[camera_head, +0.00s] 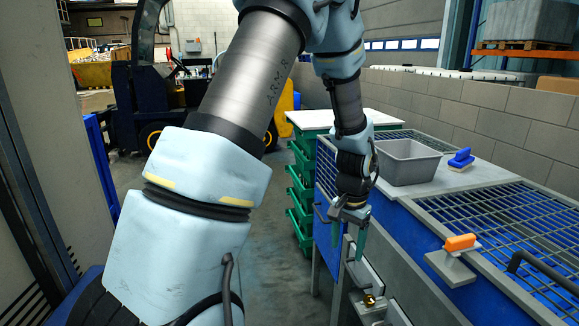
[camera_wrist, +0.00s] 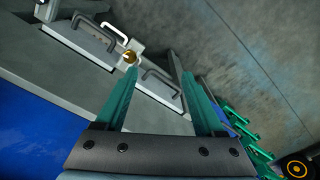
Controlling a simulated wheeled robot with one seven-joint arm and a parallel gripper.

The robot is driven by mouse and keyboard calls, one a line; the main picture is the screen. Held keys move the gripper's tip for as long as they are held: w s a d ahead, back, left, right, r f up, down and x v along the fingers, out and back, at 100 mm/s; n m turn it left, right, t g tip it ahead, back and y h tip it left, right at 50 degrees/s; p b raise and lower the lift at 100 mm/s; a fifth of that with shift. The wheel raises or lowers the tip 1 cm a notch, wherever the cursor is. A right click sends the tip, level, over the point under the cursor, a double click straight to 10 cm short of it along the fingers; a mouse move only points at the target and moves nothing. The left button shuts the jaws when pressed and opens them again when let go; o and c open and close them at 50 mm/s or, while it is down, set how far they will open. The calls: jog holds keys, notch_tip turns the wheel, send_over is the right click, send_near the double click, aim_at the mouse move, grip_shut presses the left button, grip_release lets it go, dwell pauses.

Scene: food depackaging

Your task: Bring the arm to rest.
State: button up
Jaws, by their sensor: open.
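My gripper (camera_head: 349,242) hangs from the bent arm at the near left edge of the blue machine, fingers pointing down. In the wrist view my gripper (camera_wrist: 158,95) shows two green fingers spread apart with nothing between them. Beyond the fingers are the grey side of the machine, a brass knob (camera_wrist: 130,57) and metal handles (camera_wrist: 83,25). The brass knob also shows in the head view (camera_head: 370,300), below the gripper. I cannot tell whether the fingertips touch the machine's side.
Green crates (camera_head: 300,195) are stacked behind the gripper. A forklift (camera_head: 150,95) stands at the back left. Open floor (camera_head: 265,270) lies left of the machine.

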jog(key=a+r+n, duration=0.3)
jog(key=a+r, duration=0.2)
jog(key=a, duration=0.6)
jog(key=shift+r+t, duration=0.3)
jog(key=shift+r, duration=0.05)
jog(key=s+a+r+n, duration=0.1)
jog(key=s+a, duration=0.1)
jog(key=a, duration=0.2)
jog(key=s+a+r+n, duration=0.2)
jog(key=a, duration=0.2)
jog(key=s+a+r+n, duration=0.1)
jog(key=s+a+n, duration=0.1)
jog(key=a, duration=0.2)
jog(key=shift+a+r+t, duration=0.2)
jog(key=shift+a+t, duration=0.05)
jog(key=shift+t, duration=0.05)
jog(key=shift+c, duration=0.3)
